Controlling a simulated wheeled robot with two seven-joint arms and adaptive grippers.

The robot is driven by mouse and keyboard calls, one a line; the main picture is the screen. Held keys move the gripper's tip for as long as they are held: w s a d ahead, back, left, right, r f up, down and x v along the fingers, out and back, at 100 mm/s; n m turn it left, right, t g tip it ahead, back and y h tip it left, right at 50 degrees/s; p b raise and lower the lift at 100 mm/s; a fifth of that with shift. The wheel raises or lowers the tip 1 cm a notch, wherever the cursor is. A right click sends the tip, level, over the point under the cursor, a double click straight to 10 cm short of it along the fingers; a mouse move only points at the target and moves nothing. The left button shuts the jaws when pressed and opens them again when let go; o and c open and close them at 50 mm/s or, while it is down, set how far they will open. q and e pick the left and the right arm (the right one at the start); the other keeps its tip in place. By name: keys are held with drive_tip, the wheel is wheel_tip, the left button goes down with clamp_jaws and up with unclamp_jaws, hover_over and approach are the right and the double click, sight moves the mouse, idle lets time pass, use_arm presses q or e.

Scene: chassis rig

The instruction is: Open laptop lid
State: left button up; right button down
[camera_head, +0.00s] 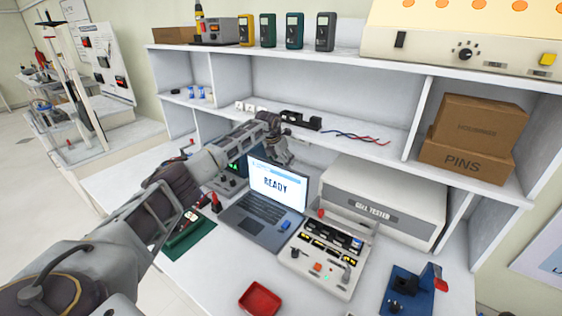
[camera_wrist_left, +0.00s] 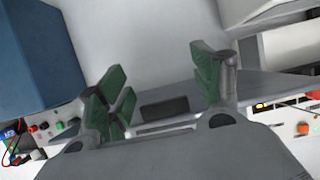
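The laptop (camera_head: 257,209) stands on the bench with its lid raised. Its lit screen (camera_head: 277,185) reads READY and its keyboard is uncovered. My left arm reaches in from the left, and its gripper (camera_head: 278,152) is by the top edge of the lid, partly hidden behind it. In the left wrist view the gripper's green-padded fingers (camera_wrist_left: 160,88) are spread apart with nothing between them. A grey slab, seemingly part of the laptop, lies beyond them. I cannot tell whether any finger touches the lid. My right gripper is not in view.
A red tray (camera_head: 260,299) lies in front, a green mat (camera_head: 190,238) at left, a blue fixture (camera_head: 408,290) at right. A shelf (camera_head: 335,143) overhangs the back.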

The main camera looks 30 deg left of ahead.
use_arm(q)
drive_tip(key=v, duration=1.2)
idle(0.5)
drive_tip(key=shift+s+r, duration=0.1)
drive_tip(key=shift+s, duration=0.05)
idle(0.4)
